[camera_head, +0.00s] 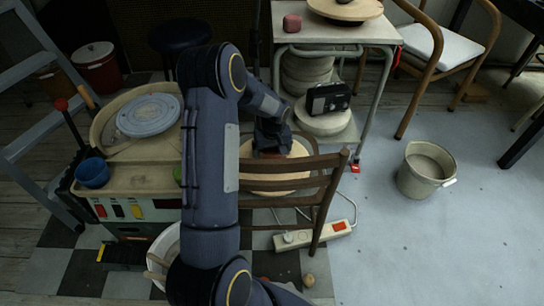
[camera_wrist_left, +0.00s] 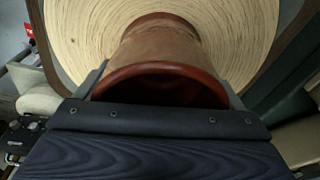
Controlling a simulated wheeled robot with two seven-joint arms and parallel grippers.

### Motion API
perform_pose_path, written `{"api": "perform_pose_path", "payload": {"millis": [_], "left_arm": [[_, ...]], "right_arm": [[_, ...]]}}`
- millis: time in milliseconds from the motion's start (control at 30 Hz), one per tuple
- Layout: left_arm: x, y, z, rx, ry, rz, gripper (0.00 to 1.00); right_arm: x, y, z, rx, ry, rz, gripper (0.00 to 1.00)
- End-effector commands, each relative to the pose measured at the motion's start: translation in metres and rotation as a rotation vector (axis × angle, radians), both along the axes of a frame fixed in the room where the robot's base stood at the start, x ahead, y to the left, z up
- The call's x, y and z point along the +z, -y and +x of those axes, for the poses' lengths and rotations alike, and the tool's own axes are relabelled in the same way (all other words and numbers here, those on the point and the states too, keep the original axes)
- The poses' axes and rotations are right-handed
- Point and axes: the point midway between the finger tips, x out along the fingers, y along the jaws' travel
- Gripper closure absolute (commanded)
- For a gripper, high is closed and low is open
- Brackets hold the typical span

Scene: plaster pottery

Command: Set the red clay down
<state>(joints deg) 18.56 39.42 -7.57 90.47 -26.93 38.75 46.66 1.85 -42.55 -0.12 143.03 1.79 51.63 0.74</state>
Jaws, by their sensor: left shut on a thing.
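My left gripper (camera_head: 271,138) is shut on a red-brown, hollow, flared clay piece, the red clay (camera_wrist_left: 160,48). In the left wrist view its dark open mouth faces me and its narrower far end lies against the pale round wooden board (camera_wrist_left: 75,30). I cannot tell whether it touches the board. In the head view the gripper and arm hide most of the clay. The board (camera_head: 285,182) lies on the wooden chair (camera_head: 322,190) below the gripper. My right gripper is not in view.
A beige bucket (camera_head: 425,170) stands at right. A pottery wheel (camera_head: 148,115) is at left. The right floor is mostly clear.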

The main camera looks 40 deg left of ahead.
Motion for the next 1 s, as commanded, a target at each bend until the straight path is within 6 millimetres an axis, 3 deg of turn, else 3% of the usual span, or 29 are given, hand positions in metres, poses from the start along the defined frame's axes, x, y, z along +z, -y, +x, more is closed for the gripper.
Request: {"api": "perform_pose_path", "payload": {"millis": [100,467,500,600,833,1000], "left_arm": [[-0.011,0.000,0.002,0.001,0.005,0.000,0.68],[-0.014,0.000,0.002,0.001,0.005,0.001,0.68],[-0.015,0.000,0.000,0.001,0.001,0.000,0.08],[-0.014,0.000,0.000,0.001,0.001,0.000,0.00],[-0.011,0.000,0.000,0.001,0.001,0.000,0.00],[0.011,0.001,-0.001,0.000,0.003,0.001,0.00]], "right_arm": [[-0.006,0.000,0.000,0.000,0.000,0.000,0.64],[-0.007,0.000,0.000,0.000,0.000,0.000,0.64],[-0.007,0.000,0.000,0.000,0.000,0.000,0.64],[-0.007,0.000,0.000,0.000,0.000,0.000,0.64],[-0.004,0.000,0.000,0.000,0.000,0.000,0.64],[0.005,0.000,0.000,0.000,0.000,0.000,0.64]]}}
